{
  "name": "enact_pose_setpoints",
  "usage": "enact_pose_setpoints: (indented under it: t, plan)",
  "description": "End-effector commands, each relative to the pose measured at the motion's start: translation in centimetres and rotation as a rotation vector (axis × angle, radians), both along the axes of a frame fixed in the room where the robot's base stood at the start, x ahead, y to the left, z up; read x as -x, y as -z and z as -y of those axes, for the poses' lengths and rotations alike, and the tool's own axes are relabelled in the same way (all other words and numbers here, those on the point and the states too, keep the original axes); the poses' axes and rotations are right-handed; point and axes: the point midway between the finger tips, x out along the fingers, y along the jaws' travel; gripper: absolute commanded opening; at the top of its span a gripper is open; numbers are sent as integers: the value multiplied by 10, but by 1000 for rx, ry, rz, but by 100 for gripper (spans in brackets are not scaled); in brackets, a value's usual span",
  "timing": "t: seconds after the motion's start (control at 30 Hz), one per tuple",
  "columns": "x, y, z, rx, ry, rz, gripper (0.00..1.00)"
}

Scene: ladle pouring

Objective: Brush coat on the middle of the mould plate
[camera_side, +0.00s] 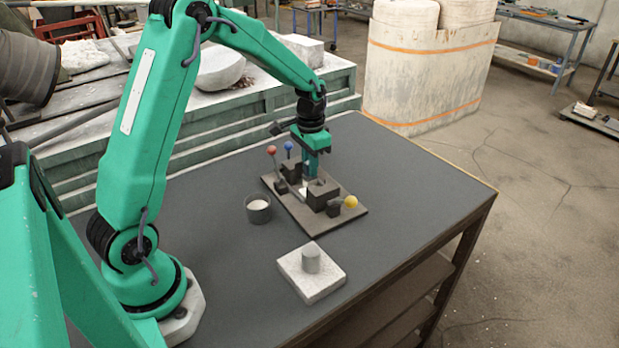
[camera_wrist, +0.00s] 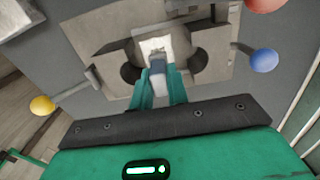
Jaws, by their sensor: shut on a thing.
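The dark mould plate (camera_side: 317,226) lies on the table in the side view. Two mould blocks stand on it, and the wrist view shows the right one (camera_wrist: 228,44) with a dark rounded recess. My gripper (camera_side: 311,176) points down over the middle of the plate, between the blocks. In the wrist view my gripper (camera_wrist: 162,84) is shut on a narrow grey brush (camera_wrist: 158,66). A white patch (camera_wrist: 154,46) shows at the brush's far end. I cannot tell whether it is bristles or coat on the plate, or whether the brush touches. A dark cup (camera_side: 258,213) holds white coat.
Red (camera_side: 271,150), blue (camera_side: 289,145) and yellow (camera_side: 351,202) ball knobs stand around the plate, close to my gripper. A pale square slab (camera_side: 325,281) with a grey cylinder (camera_side: 311,258) on it lies nearer the camera. The table's right part is clear.

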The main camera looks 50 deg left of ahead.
Motion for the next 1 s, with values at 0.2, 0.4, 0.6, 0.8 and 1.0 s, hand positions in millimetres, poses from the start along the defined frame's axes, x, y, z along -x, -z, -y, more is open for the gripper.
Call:
enact_pose_setpoints:
  t: [0.2, 0.4, 0.6, 0.8, 1.0]
  plan:
    - [-1, -11, 0, -1, 0, 3, 0]
    - [0, -28, 0, -1, 0, 2, 0]
    - [-1, -45, 0, -1, 0, 4, 0]
    - [-1, -62, 0, -1, 0, 4, 0]
    - [0, -78, 0, -1, 0, 3, 0]
